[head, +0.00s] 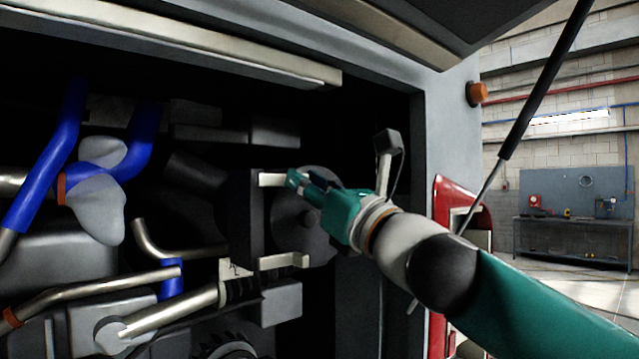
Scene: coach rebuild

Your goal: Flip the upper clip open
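The upper clip (271,180) is a short pale metal bar at the top of a dark housing (245,215) inside the engine bay. It sticks out to the right, toward a round grey cover (300,222). A similar lower clip (285,261) sits below it. My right gripper (297,181) reaches in from the right, with its teal fingertips at the right end of the upper clip. The fingers overlap in this view, so I cannot tell whether they touch or grip the clip. My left gripper is not in view.
Blue hoses (140,150) and metal pipes (170,310) fill the left of the bay. The bay's right frame (400,150), a raised hatch (440,25) and its gas strut (530,85) border my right arm. A workbench (572,240) stands far off at right.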

